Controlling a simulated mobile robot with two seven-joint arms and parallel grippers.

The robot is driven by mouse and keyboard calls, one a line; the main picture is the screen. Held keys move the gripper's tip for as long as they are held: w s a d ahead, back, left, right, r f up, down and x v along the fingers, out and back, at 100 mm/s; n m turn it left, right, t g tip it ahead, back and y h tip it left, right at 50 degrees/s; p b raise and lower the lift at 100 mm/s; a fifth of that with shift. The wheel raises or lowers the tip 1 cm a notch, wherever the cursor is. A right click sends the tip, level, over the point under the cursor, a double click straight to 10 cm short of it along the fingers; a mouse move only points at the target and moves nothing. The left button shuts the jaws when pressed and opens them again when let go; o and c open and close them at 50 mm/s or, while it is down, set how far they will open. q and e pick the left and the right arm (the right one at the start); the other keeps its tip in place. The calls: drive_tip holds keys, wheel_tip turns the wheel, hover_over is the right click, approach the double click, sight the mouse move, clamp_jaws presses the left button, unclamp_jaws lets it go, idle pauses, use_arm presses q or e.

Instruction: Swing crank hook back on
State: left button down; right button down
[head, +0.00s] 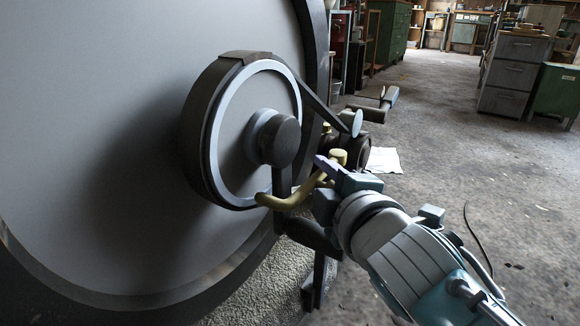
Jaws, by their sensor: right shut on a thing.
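The crank hook (295,200) is a brass-yellow bent rod in the middle of the head view. Its curved end lies in front of the lower rim of the grey pulley wheel (232,150); I cannot tell whether it touches the rim. Its other end rises to the right to a round brass knob (338,156). My right gripper (326,170) comes in from the lower right and is shut on the hook near the knob end. The fingers partly hide the rod there. My left gripper is not in view.
A dark belt (318,103) runs from the pulley wheel to a small dark machine (356,150) with a crank handle (388,97). A huge grey disc (90,130) fills the left. A paper sheet (384,160) lies on the floor. The floor (500,200) at right is mostly open.

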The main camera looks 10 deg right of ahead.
drive_tip(key=shift+s+f, duration=0.2)
drive_tip(key=shift+f, duration=0.35)
drive_tip(key=c, duration=1)
unclamp_jaws()
drive_tip(key=shift+d, duration=0.1)
drive_tip(key=o, duration=0.4)
drive_tip(key=shift+w+a+r, duration=0.1)
drive_tip(key=shift+w+a, duration=0.05)
drive_tip(key=shift+a, duration=0.05)
drive_tip(key=shift+d+r, duration=0.1)
drive_tip(key=shift+r, duration=0.05)
drive_tip(key=shift+s+r+p, duration=0.25)
drive_tip(key=shift+s+p, duration=0.15)
drive_tip(key=shift+p, duration=0.1)
drive_tip(key=p+v, duration=0.4)
drive_tip(key=v, duration=0.4)
drive_tip(key=shift+s+p, duration=0.25)
drive_tip(key=shift+p, duration=0.05)
drive_tip(key=shift+s, duration=0.3)
